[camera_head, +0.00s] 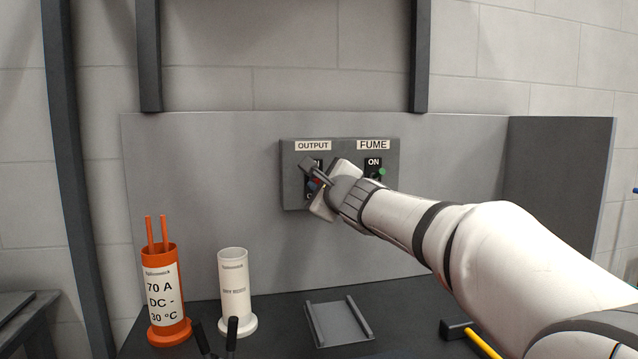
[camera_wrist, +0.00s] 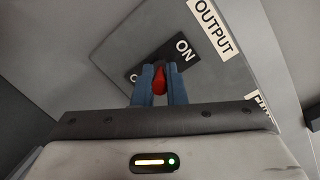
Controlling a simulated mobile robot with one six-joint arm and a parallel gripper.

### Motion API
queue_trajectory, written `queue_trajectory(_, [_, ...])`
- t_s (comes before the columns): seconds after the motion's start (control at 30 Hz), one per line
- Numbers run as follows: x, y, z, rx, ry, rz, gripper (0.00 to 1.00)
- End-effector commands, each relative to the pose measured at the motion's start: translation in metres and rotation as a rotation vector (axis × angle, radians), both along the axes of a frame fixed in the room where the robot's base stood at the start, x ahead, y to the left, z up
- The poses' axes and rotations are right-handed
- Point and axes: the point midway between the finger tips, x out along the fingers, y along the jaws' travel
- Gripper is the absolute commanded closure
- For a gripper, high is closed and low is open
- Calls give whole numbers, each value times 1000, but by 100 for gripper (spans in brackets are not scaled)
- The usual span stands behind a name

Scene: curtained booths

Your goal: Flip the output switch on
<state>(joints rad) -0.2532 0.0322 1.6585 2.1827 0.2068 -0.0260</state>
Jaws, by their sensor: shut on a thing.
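The output switch sits on a grey panel (camera_head: 291,185) under the white OUTPUT label (camera_head: 313,146). In the wrist view the OUTPUT label (camera_wrist: 212,25) is at upper right, and the switch's red lever (camera_wrist: 160,82) shows between two blue fingers. My gripper (camera_wrist: 160,74) is shut on this red lever, one finger on each side. In the head view my gripper (camera_head: 312,182) covers most of the switch. The ON mark (camera_wrist: 183,49) lies just beyond the fingertips; the lower mark is mostly hidden. I cannot tell for certain which way the lever is set.
A second switch marked FUME (camera_head: 373,145) is just to the right, with a green part (camera_head: 381,171), close to my wrist. Below, on the dark bench, stand an orange holder (camera_head: 168,295), a white cylinder (camera_head: 234,285) and a grey tray (camera_head: 340,320). A yellow-handled tool (camera_head: 480,342) lies at right.

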Motion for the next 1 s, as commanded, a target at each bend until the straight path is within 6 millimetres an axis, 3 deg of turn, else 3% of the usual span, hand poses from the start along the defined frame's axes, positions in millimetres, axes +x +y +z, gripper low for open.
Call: queue_trajectory(1.0, [3,2,19,-70,244,1,100])
